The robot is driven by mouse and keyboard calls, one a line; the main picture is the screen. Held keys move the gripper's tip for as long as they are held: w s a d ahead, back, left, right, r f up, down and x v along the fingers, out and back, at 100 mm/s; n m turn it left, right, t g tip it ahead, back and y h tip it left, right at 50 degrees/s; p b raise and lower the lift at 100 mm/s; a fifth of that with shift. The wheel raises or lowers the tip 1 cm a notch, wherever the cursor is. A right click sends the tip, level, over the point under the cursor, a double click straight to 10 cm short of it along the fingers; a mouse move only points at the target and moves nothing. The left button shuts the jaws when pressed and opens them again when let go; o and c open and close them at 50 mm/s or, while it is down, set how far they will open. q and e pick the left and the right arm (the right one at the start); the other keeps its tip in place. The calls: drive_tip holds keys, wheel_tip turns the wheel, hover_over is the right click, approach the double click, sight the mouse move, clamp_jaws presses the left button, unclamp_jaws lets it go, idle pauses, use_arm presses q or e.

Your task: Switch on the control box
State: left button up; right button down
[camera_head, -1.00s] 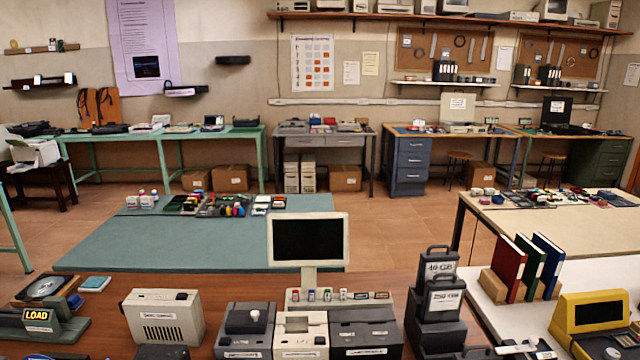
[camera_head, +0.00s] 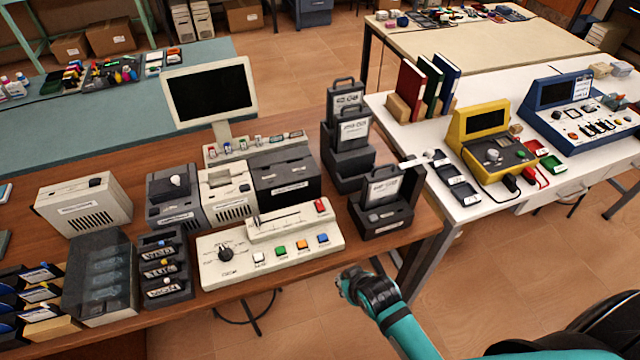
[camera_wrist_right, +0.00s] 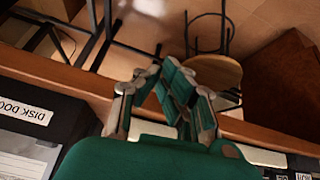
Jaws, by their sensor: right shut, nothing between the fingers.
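A cream control box (camera_head: 270,246) lies at the table's front edge in the head view. It has a black knob (camera_head: 226,254), a row of white, green, orange and blue buttons, and a red switch (camera_head: 320,205) at its upper right corner. I cannot tell whether it is on. My right gripper (camera_head: 350,281) is shut and empty, in front of the table edge, to the lower right of the box and apart from it. Its closed fingers (camera_wrist_right: 160,72) also show in the right wrist view. My left gripper is not in view.
A black disk holder (camera_head: 384,212) stands right of the box. A monitor (camera_head: 210,92) and drive units stand behind it. Dark racks (camera_head: 165,268) stand on the left. A yellow device (camera_head: 490,150) and a blue device (camera_head: 580,115) sit on the white table. A stool (camera_wrist_right: 215,72) is below the edge.

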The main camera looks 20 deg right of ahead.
drive_tip(key=w+r+m+t+p, duration=0.15)
drive_tip(key=w+r, duration=0.35)
drive_tip(key=r, duration=0.6)
drive_tip(key=w+r+n+t, duration=0.1)
drive_tip(key=w+r+t, duration=0.3)
drive_tip(key=r, duration=0.7)
drive_tip(key=p, duration=0.1)
hover_over(321, 205)
drive_tip(key=shift+m+g, duration=0.25)
drive_tip(key=shift+g, duration=0.2)
drive_tip(key=f, duration=0.5)
drive_tip(key=shift+s+f, duration=0.2)
drive_tip(key=shift+f, duration=0.2)
wheel_tip(321, 205, down, 2)
drive_tip(key=shift+w+f+p, duration=0.1)
drive_tip(key=shift+f+p, duration=0.15)
drive_tip(key=shift+p, duration=0.05)
drive_tip(key=shift+f, duration=0.7)
drive_tip(key=shift+w, duration=0.1)
